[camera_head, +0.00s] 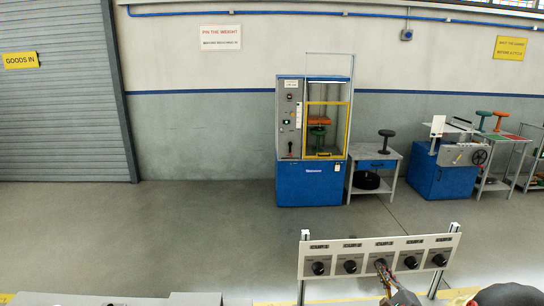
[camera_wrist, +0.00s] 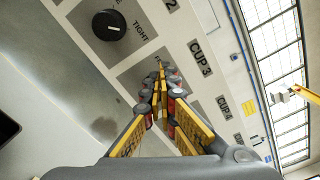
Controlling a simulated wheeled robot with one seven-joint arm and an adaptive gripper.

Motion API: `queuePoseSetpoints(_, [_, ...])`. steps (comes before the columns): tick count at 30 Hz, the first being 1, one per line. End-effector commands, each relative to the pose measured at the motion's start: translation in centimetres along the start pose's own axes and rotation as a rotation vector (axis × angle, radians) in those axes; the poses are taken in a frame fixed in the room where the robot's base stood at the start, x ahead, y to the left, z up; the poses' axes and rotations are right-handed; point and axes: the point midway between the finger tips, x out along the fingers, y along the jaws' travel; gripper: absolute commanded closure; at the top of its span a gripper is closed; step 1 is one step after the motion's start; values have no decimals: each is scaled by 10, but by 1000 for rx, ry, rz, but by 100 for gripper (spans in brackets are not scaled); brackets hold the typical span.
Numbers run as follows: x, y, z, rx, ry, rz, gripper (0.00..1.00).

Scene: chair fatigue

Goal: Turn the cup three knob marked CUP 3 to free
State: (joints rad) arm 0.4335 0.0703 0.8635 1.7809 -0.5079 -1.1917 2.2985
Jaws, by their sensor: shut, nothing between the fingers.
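A pale panel (camera_head: 366,249) in the head view carries a row of black knobs with dark labels above them. My gripper (camera_head: 381,266) is at the middle knob, its fingertips over the front of it. In the wrist view my gripper's fingers (camera_wrist: 161,72) are shut and end on the grey plate beside the CUP 3 label (camera_wrist: 201,58). The CUP 3 knob is hidden behind the fingers, so its pointer cannot be read. I cannot tell whether the fingertips touch it.
A neighbouring black knob (camera_wrist: 109,25) with a white pointer line sits up and left in the wrist view. The CUP 4 label (camera_wrist: 224,106) is on the other side. A blue machine (camera_head: 309,185) stands by the far wall. The floor between is clear.

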Motion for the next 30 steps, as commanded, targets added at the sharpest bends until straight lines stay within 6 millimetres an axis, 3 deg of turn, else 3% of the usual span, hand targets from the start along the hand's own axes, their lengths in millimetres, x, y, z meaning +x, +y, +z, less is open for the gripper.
queuePoseSetpoints(9, [17, 0, 0, -1, 1, -1, 100])
queuePoseSetpoints(30, [18, 4, -3, 0, 2, 5, 100])
